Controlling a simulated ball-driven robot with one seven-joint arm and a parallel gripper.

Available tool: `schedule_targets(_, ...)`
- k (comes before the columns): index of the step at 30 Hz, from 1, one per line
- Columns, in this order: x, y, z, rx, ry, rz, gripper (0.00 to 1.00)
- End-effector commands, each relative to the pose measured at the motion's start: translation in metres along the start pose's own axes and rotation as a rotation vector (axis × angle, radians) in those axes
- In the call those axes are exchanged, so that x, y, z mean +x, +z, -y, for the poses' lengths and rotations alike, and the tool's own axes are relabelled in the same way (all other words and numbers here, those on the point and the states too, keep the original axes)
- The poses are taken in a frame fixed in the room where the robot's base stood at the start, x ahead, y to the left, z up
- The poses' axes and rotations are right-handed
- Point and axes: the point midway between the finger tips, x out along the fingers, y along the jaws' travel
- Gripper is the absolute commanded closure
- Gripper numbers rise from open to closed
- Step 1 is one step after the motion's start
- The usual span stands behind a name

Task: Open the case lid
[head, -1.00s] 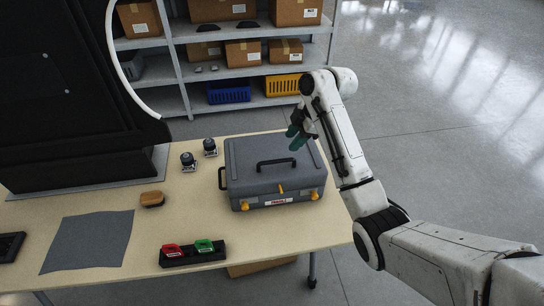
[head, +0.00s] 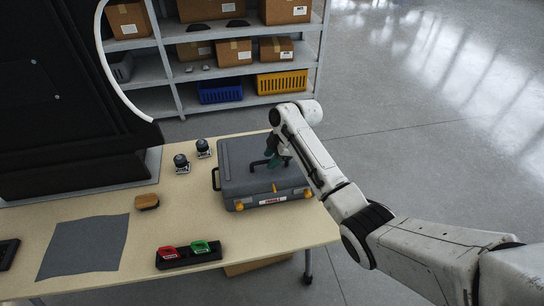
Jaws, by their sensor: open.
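The grey case (head: 237,170) lies flat on the wooden table near its right end, with its lid shut. It has a dark handle on top, another at its left side, and yellow latches (head: 239,206) along the front edge. My wrist hides part of the case's right side. I cannot tell whether the fingers touch the handle.
A black tray (head: 190,262) with a red and a green item sits at the table's front. A grey cloth (head: 84,246), a brown block (head: 146,201) and two small dark-topped items (head: 181,163) lie left of the case. Shelves (head: 160,95) with boxes stand behind.

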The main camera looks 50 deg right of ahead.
Motion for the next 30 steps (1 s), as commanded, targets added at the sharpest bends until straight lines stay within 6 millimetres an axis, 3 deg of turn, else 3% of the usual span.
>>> schedule_targets(14,-0.0004,0.0,-0.0001,0.0,0.0,0.0,1.0)
schedule_targets(30,-0.0002,-0.0006,-0.0016,0.0,0.001,0.0,1.0)
